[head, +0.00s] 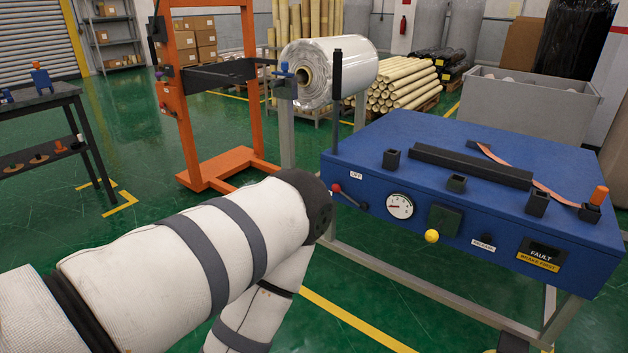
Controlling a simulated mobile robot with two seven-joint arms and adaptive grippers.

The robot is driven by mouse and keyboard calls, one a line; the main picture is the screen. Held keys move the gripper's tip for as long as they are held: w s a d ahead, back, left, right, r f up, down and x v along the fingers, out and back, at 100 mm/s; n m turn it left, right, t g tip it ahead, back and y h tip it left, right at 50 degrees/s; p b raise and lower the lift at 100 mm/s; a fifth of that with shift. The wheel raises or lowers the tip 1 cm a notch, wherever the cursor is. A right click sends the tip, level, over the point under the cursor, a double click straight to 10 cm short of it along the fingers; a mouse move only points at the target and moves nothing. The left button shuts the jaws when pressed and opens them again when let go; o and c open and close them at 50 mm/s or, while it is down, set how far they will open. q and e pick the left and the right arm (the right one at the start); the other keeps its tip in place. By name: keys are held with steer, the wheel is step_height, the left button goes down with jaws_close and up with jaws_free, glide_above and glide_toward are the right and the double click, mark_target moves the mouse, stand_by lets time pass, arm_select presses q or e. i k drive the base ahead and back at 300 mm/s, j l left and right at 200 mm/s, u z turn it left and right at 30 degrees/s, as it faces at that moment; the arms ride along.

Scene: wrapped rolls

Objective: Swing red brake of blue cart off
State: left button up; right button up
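The blue cart (450,205) stands at the right on a grey metal frame. The red brake (337,188) is a red knob on a short dark lever at the left end of the cart's front face. The lever slants from its dark pivot up and left to the knob. A small white label reading OFF (355,176) sits just above the lever. My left arm comes in from the left, and its dark joint is just left of the brake in the picture. I cannot tell whether they touch. Neither gripper is in view.
The cart's front also has a gauge (399,206), a yellow knob (432,236), a RELEASE label (483,244) and a FAULT sign (541,253). A wrapped roll (345,70) and an orange stand (215,170) are behind. A dark table (40,101) is at left.

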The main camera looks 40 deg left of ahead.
mark_target(347, 196)
steer(key=j, duration=1.5)
steer(key=k+j, duration=0.1)
steer(key=j, duration=1.45)
steer(key=i+l+u, duration=0.25)
steer(key=i, duration=0.25)
steer(key=i+l+u, duration=0.25)
steer(key=i, duration=0.2)
steer(key=j, duration=0.1)
